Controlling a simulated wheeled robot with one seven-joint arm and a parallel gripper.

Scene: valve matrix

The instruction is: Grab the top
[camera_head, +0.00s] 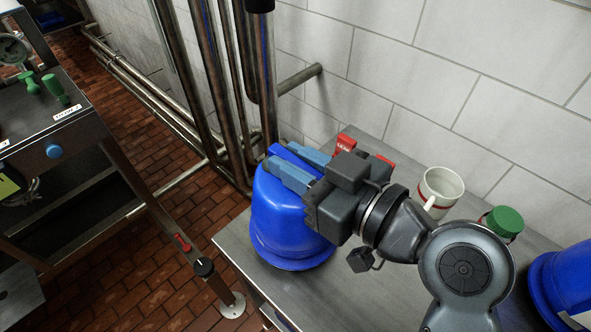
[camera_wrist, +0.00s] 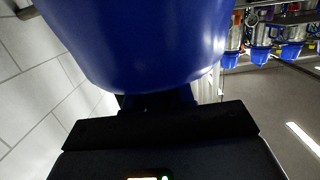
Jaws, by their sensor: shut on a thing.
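A large glossy blue cup-shaped top (camera_head: 290,225) is at the left end of the grey counter, with its wide rim low. My gripper (camera_head: 281,156) reaches it from the right, and its two light blue fingers are at its upper end. The fingers are shut on it, though the exact grip point is hard to see. In the wrist view the blue top (camera_wrist: 140,40) fills the upper middle and hides the fingertips. I cannot tell whether its rim touches the counter.
The grey counter (camera_head: 240,236) also holds a white mug with a red band (camera_head: 441,190), a green-lidded jar (camera_head: 503,222) and another blue piece (camera_head: 565,290) at right. A red labelled thing (camera_head: 345,143) is behind my gripper. Vertical pipes (camera_head: 210,80) stand at left against the tiled wall.

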